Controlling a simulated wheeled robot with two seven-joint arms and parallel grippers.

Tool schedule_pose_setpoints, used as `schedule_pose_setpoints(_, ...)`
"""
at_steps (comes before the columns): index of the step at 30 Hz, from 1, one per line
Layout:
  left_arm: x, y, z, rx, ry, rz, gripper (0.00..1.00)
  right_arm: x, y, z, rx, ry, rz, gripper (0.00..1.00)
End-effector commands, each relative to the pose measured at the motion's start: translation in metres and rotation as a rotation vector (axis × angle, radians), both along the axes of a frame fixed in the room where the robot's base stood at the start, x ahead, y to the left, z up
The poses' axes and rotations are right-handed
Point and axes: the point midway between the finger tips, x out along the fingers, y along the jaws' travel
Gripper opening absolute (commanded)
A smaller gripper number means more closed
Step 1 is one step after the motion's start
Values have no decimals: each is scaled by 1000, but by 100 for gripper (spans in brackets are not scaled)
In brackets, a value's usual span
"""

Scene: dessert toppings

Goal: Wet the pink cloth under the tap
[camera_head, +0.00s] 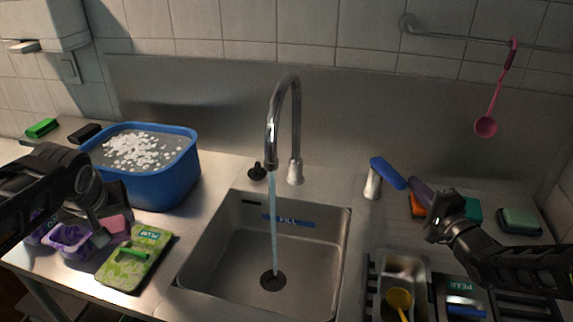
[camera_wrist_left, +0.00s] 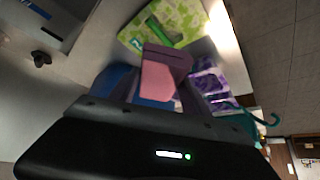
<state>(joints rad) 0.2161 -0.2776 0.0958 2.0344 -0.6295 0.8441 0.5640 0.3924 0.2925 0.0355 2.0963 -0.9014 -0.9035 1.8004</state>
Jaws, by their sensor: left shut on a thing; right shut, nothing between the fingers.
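The pink cloth (camera_head: 117,223) is folded into a small pad and sits above the left counter, beside the green patterned packet. It also shows in the left wrist view (camera_wrist_left: 159,82), between the fingers. My left gripper (camera_head: 100,232) is shut on it; the arm hides part of the grip. The tap (camera_head: 291,110) stands behind the sink (camera_head: 215,262), and a water stream falls from its spout to the drain. The tap's lever has a blue handle (camera_head: 387,173) at the right. My right gripper (camera_head: 438,222) is shut and empty above the right counter.
A blue tub (camera_head: 165,185) with foamy water stands left of the sink. The green packet (camera_head: 135,265) and purple containers (camera_head: 68,238) lie at the front left. A metal tray with a yellow scoop (camera_head: 398,300) is at the front right. The sink basin is clear.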

Motion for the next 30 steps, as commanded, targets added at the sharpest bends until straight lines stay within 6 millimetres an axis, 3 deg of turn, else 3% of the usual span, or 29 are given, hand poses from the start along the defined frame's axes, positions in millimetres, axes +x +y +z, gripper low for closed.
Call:
schedule_pose_setpoints(15, 0, 0, -13, 0, 0, 0, 23, -22, 52, -1, 2, -2, 2, 0)
schedule_pose_setpoints(30, 0, 0, -17, 0, 0, 0, 23, -24, 71, 0, -1, 0, 10, 0)
